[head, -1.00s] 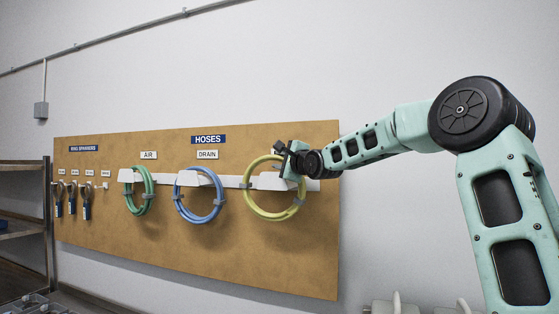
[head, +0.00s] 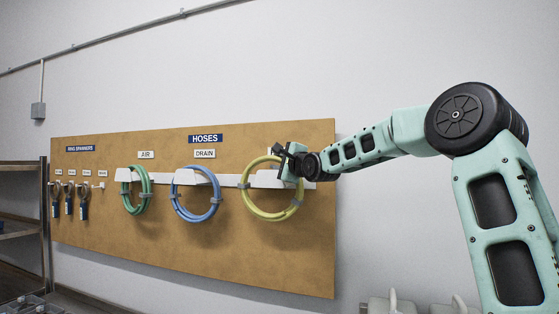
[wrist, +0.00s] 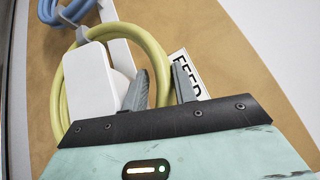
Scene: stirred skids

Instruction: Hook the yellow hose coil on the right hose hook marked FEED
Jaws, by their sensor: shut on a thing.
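The yellow hose coil (head: 249,203) is at the right end of the board, with grey bands around it. My gripper (head: 286,157) is shut on its upper right part; in the wrist view the fingers (wrist: 161,82) stand on either side of the hose (wrist: 153,50). The right hook (head: 269,179), a white piece, shows inside the ring, and the coil's top runs above it. The hook also shows in the wrist view (wrist: 92,82). I cannot tell whether the coil rests on it. The FEED label (wrist: 185,62) is partly hidden by a finger.
A blue coil (head: 217,203) hangs under DRAIN and a green coil (head: 127,203) under AIR. Spanners (head: 69,203) hang at the board's left end, beside a shelf rack (head: 20,200). The board (head: 230,255) is clear below the coils.

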